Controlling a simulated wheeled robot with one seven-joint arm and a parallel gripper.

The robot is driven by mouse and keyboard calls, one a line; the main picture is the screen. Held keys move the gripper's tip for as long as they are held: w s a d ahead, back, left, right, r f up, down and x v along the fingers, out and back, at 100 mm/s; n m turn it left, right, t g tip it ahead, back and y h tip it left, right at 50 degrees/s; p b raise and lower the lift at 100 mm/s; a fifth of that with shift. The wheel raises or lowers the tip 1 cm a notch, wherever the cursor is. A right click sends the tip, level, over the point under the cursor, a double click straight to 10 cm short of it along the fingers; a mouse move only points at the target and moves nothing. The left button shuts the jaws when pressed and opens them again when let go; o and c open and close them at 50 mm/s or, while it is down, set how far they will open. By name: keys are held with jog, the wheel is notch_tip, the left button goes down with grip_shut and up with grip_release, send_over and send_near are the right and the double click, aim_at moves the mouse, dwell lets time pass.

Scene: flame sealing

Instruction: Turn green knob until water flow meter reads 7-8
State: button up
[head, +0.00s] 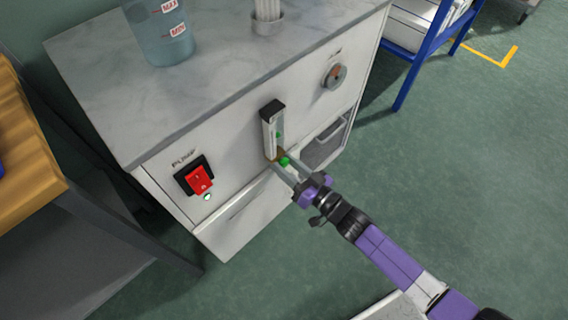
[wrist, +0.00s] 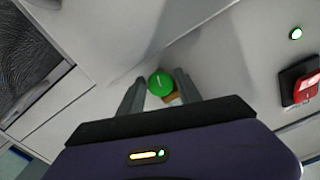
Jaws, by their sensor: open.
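The green knob (head: 284,161) sits at the foot of the water flow meter (head: 270,130) on the front of the white cabinet. My gripper (head: 281,164) is open, with one finger on each side of the knob. In the wrist view the fingers of my gripper (wrist: 160,88) flank the knob; I cannot tell whether they touch it.
A red pump switch (head: 199,178) with a lit green lamp (head: 207,197) is left of the meter. A round dial (head: 334,76) is at upper right. A water container (head: 160,30) stands on the marble top (head: 215,60). A wooden table (head: 30,150) is at left. The floor at right is clear.

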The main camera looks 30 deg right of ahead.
jog(key=shift+w+a, duration=0.1)
jog(key=shift+w, duration=0.2)
jog(key=shift+c, duration=0.4)
grip_shut()
